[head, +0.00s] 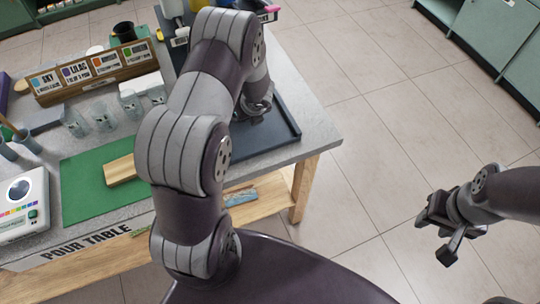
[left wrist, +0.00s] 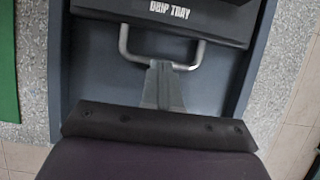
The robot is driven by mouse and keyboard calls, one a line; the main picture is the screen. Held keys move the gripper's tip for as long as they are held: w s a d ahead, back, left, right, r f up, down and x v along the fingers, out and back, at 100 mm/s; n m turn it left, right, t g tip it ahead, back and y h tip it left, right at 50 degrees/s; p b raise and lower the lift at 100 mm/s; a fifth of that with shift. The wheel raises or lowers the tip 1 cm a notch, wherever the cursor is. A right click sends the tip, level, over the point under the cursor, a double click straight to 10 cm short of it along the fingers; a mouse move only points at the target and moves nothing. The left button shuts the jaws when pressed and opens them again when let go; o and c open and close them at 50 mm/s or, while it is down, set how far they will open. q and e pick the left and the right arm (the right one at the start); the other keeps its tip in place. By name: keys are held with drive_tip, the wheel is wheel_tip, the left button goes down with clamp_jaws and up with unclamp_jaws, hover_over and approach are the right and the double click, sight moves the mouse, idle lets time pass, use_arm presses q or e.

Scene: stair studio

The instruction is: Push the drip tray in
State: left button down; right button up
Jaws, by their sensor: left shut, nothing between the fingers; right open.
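The drip tray (left wrist: 160,20) shows at the top of the left wrist view as a black front with white lettering and a pale U-shaped handle (left wrist: 126,45). It lies within a dark blue-grey shallow base (left wrist: 85,75), whose edge also shows in the head view (head: 289,137). My left gripper (left wrist: 163,68) is shut and empty, its fingertips at the handle's bar; I cannot tell whether they touch. In the head view my left arm hides most of the drip tray. My right gripper (head: 435,238) is open and empty, over the floor at the right.
On the pour table (head: 305,125) lie a green mat (head: 85,190) with a wooden block (head: 120,170). Several clear cups (head: 102,117), a labelled wooden rack (head: 100,68) and a white scale-like device (head: 22,205) stand to the left. The floor right of the table is clear.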

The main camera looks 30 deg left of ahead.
use_arm(q)
drive_tip(key=shift+s+d+f, duration=0.1)
drive_tip(key=shift+s, duration=0.05)
drive_tip(key=p+v, duration=0.3)
drive_tip(key=v, duration=0.9)
drive_tip(key=shift+r, duration=0.35)
drive_tip(key=s+d+r+n+h, duration=0.1)
drive_tip(key=s+d+r+n, duration=0.1)
drive_tip(key=n, duration=0.6)
drive_tip(key=s+d+r+n+g+h, duration=0.1)
drive_tip(key=s+d+r+n, duration=0.1)
drive_tip(key=s+d+n, duration=0.3)
drive_tip(key=s+d+r+n+g+h, duration=0.1)
drive_tip(key=s+n, duration=0.5)
drive_tip(key=n, duration=0.6)
drive_tip(key=shift+d+r+n+h, duration=0.4)
drive_tip(key=shift+d+r+h, duration=0.1)
drive_tip(key=shift+d, duration=0.75)
